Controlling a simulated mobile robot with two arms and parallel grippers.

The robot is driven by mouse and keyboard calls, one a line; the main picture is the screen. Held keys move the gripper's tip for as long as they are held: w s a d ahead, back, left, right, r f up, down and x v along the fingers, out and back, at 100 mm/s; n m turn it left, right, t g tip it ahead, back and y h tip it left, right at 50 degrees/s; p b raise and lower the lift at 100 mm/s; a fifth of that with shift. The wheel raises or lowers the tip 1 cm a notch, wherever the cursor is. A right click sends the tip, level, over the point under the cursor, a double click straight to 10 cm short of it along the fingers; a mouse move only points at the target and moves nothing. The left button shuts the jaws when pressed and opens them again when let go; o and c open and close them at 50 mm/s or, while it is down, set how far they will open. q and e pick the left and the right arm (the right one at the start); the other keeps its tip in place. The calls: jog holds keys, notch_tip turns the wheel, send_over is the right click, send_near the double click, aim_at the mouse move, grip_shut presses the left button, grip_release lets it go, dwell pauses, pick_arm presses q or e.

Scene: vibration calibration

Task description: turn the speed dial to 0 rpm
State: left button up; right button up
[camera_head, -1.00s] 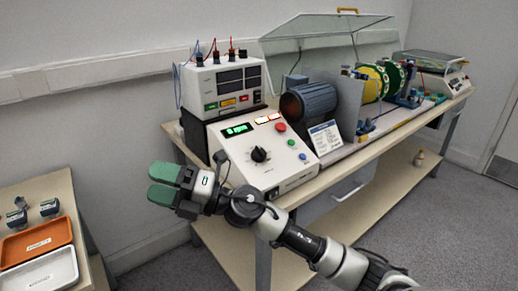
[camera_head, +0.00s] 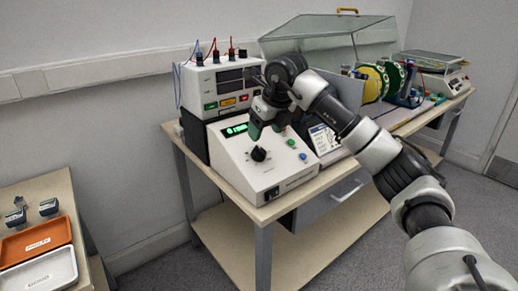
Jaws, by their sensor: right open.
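The speed dial (camera_head: 258,154) is a black knob with a pointer on the sloped white control box (camera_head: 240,172). A green-lit display (camera_head: 236,129) sits above the dial, partly hidden by my gripper; I cannot read its digits surely. My right gripper (camera_head: 266,131) points down over the panel, just above and behind the dial in the picture. Its green-tipped fingers are open, and nothing shows between them. I cannot tell its exact height over the panel. The left gripper is not in view.
A white instrument box (camera_head: 222,88) with cables stands behind the control box. Green (camera_head: 291,143) and blue (camera_head: 303,157) buttons are right of the dial. A clear guard (camera_head: 320,40) stands over the rotor rig at right. Trays (camera_head: 38,240) lie on a side table at lower left.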

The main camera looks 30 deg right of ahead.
aim_at(259, 147)
jog(key=x, duration=0.7)
jog(key=shift+f+b, duration=0.2)
jog(key=shift+b, duration=0.1)
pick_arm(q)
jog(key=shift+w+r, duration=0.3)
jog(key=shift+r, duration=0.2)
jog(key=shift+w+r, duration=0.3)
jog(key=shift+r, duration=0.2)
pick_arm(e)
jog(key=c, duration=0.9)
